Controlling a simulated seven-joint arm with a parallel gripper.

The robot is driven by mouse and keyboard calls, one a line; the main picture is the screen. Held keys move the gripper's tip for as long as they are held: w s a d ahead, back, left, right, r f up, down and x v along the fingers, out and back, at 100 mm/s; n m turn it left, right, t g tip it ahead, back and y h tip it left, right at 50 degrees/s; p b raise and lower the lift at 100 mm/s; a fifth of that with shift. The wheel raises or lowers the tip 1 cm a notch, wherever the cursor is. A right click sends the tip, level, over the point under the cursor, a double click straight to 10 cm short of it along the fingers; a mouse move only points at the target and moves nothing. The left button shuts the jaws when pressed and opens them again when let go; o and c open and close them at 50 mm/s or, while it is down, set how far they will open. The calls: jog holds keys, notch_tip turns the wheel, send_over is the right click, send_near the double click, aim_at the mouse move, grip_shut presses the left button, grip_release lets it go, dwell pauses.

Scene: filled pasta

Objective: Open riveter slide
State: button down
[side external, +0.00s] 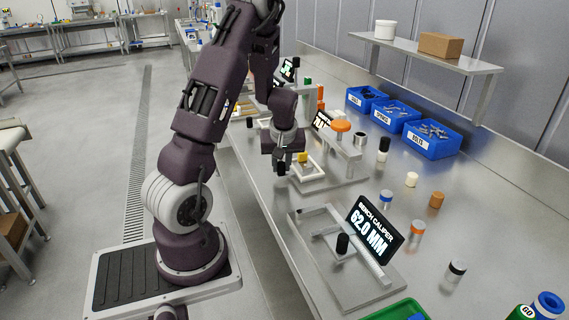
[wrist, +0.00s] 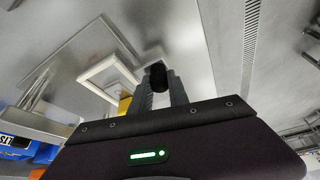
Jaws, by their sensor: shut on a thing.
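The riveter stands on the steel bench beyond my arm, with a pale slide frame (side external: 310,174), a yellow block (side external: 302,157) and an orange-topped post (side external: 340,127). A black knob (side external: 281,168) is at the slide's near left side. My gripper (side external: 284,160) is low over this knob, pointing down. In the wrist view the black knob (wrist: 157,76) sits between the two fingers (wrist: 160,88), which are shut on it. The pale frame (wrist: 108,78) and part of the yellow block (wrist: 124,105) show beside the fingers there. The riveter's display is partly hidden.
A bench caliper with a display (side external: 375,230) reading 62.0 MM and its own black knob (side external: 342,243) stands nearer the camera. Blue bins (side external: 428,140) line the back. Several small cylinders stand at right. A green tray (side external: 398,311) is at the bottom edge.

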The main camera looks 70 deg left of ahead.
jog(key=c, duration=1.5)
grip_release()
jog(key=shift+c, duration=0.2)
jog(key=v, duration=0.7)
jog(key=s+d+r+m+t+h, duration=0.2)
jog(key=d+r+m, duration=0.35)
jog(key=d, duration=0.55)
jog(key=s+d+r+m+t+h, duration=0.15)
jog(key=d+r+m, duration=0.25)
jog(key=d+r, duration=0.55)
jog(key=s+d+f+m, duration=0.1)
jog(key=s+d+m, duration=0.4)
jog(key=s+d, duration=0.3)
jog(key=shift+s+d+t+h, duration=0.2)
jog(key=shift+d+t+h, duration=0.1)
jog(key=shift+t+h, duration=0.15)
